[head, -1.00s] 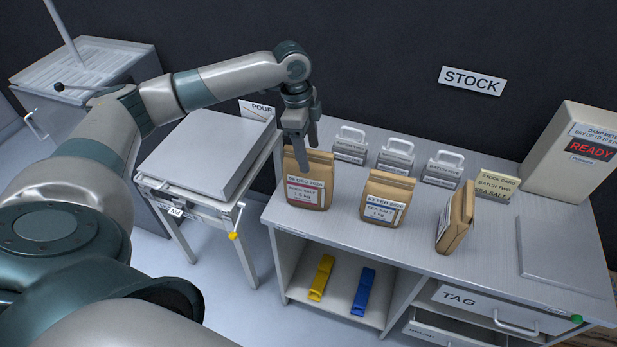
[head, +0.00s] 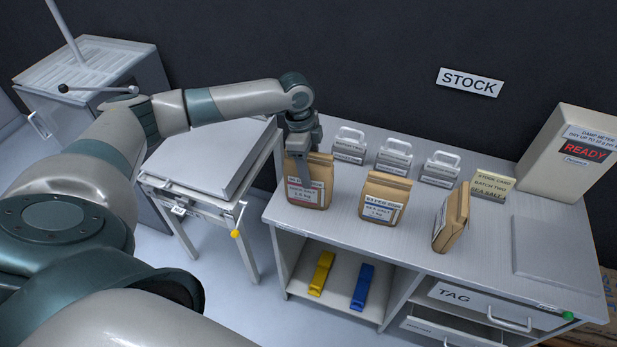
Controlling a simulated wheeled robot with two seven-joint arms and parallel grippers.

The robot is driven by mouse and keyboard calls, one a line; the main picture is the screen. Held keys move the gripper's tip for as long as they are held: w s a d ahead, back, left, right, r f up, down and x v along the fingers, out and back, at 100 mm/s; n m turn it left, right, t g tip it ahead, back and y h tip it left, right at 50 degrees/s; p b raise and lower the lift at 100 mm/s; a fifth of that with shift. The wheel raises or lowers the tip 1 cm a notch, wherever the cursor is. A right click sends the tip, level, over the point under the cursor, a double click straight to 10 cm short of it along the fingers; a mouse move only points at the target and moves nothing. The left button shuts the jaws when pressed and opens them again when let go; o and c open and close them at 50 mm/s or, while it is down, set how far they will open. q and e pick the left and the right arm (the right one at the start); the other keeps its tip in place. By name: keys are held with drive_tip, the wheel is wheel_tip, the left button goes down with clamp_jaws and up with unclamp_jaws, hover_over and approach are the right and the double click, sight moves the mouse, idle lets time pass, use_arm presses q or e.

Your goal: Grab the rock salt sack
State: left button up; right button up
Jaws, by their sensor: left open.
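The rock salt sack (head: 318,196) is a brown paper sack with a red-edged label, standing upright at the left end of the stock bench. My left gripper (head: 304,172) points down over it, with one finger in front of the sack's face and label. The gripper is open; its far finger is hidden, and I cannot tell whether either finger touches the sack. A sea salt sack with a blue-edged label (head: 384,200) stands to the right. A third sack (head: 451,220) stands turned side-on farther right. My right gripper is not in view.
Several handled blocks (head: 393,157) stand along the back of the bench (head: 345,225). A stock card (head: 490,187) and a damp meter (head: 572,160) reading READY are at right. Yellow (head: 321,273) and blue (head: 362,287) clips lie on the shelf below. A lidded hopper table (head: 205,165) stands left.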

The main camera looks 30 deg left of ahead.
use_arm(q)
drive_tip(key=shift+d+f, duration=0.1)
drive_tip(key=shift+f, duration=0.45)
clamp_jaws()
drive_tip(key=shift+w+r, duration=0.15)
drive_tip(key=shift+w, duration=0.05)
